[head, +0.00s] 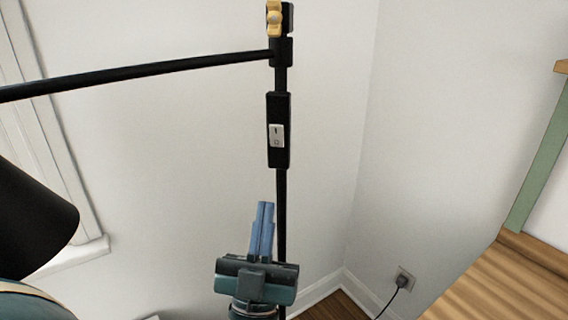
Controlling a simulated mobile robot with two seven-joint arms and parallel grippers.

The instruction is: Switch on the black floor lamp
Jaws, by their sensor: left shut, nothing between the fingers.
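The black floor lamp's pole (282,195) stands upright in the middle of the head view. A black switch box with a white rocker switch (276,135) is on the pole, facing me. The lamp's black shade (30,220) is at the left edge. My left gripper (264,205) is below the switch and just left of the pole, its blue fingers shut together, empty and pointing up. It is apart from the switch in the picture. My right gripper is not in view.
A white window frame (50,110) is at the left. A wall outlet (404,278) with a plugged-in cord is low at the right. A wooden surface (500,285) and a green upright (543,155) fill the right edge. White wall surrounds the lamp.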

